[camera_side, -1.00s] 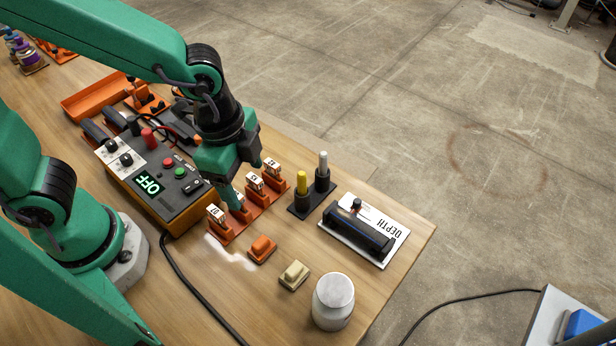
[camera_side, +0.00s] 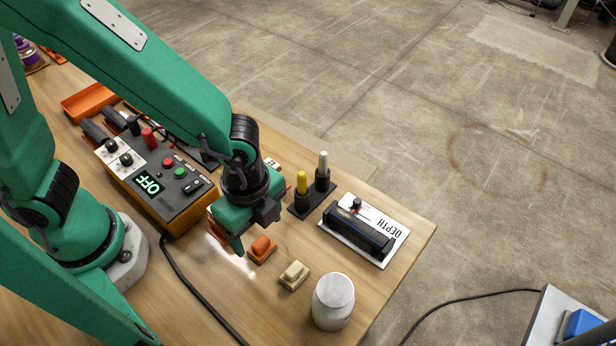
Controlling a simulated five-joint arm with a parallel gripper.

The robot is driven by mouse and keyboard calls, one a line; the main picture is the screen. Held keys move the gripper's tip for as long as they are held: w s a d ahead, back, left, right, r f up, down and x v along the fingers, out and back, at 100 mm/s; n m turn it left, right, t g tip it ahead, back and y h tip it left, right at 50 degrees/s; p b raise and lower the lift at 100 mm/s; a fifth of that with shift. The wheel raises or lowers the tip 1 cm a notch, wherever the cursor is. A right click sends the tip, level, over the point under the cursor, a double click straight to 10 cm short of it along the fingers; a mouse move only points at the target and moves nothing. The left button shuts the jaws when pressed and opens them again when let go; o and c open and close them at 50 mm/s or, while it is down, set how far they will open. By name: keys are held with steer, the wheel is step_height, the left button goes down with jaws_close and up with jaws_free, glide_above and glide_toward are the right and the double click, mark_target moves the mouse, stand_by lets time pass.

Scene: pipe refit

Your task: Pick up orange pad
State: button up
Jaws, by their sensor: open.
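The orange pad (camera_side: 262,245) sits on a small orange base on the wooden table, left of the beige pad. My gripper (camera_side: 251,240) is open and points down just above and behind the orange pad, with one green finger (camera_side: 237,243) at its left side. The other finger is darker and sits at the right. I cannot tell whether a finger touches the pad. My gripper hides most of the orange rack with the labelled blocks behind it.
A black cable (camera_side: 200,298) runs along the front.

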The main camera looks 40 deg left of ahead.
mark_target(260, 242)
steer(key=shift+f, duration=0.3)
steer(key=shift+f, duration=2.5)
steer(key=c, duration=1.1)
steer(key=shift+o, duration=0.2)
steer(key=shift+r, duration=0.1)
steer(key=shift+r, duration=4.95)
